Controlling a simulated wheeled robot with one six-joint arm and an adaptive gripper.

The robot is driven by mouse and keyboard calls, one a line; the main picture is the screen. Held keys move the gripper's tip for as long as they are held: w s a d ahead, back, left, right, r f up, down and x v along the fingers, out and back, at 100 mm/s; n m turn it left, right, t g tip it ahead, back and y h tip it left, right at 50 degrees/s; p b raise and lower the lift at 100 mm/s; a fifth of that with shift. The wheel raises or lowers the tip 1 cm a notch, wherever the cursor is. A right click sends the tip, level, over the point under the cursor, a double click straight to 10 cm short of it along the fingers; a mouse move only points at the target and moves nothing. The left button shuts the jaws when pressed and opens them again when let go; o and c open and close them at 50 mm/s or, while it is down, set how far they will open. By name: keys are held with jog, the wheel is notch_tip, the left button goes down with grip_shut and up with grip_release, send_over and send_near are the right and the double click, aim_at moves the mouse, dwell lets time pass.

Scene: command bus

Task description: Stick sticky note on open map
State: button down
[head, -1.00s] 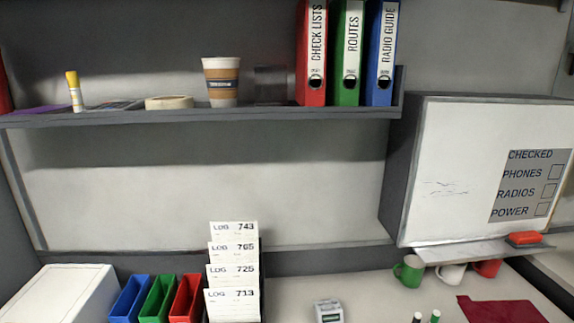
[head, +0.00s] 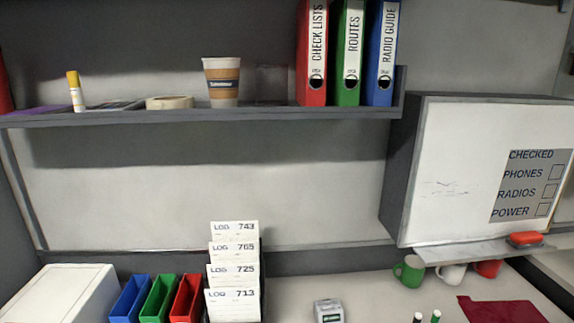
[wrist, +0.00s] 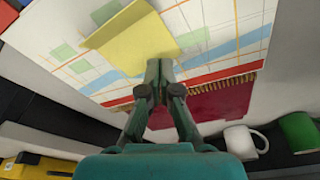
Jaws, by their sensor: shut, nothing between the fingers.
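My gripper (wrist: 159,70) is shut, its green fingertips together, in the middle of the wrist view. A yellow sticky note (wrist: 128,45) lies against the open map just beyond the fingertips. Its lower edge is at or very near the tips; I cannot tell if they touch it or if it lies fully flat. The open map (wrist: 225,30) is a pale sheet with a grid and blue, red, green and yellow patches. The head view shows neither my gripper, the note nor the map.
A dark red flat item (wrist: 215,100) lies beside the map, also in the head view (head: 500,309). A white mug (wrist: 243,142) and a green mug (wrist: 298,132) stand at lower right of the wrist view. A yellow object (wrist: 35,166) is at lower left.

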jog(key=shift+f, duration=0.7)
dwell(0.7)
jog(key=shift+r, duration=2.55)
notch_tip(320, 180, up, 3)
jog(key=d, duration=0.3)
jog(key=shift+w+a+f, duration=0.1)
jog(key=shift+f, duration=2.95)
jog(key=shift+f, duration=1)
jog(key=shift+r, duration=0.1)
jog(key=shift+r, duration=2.45)
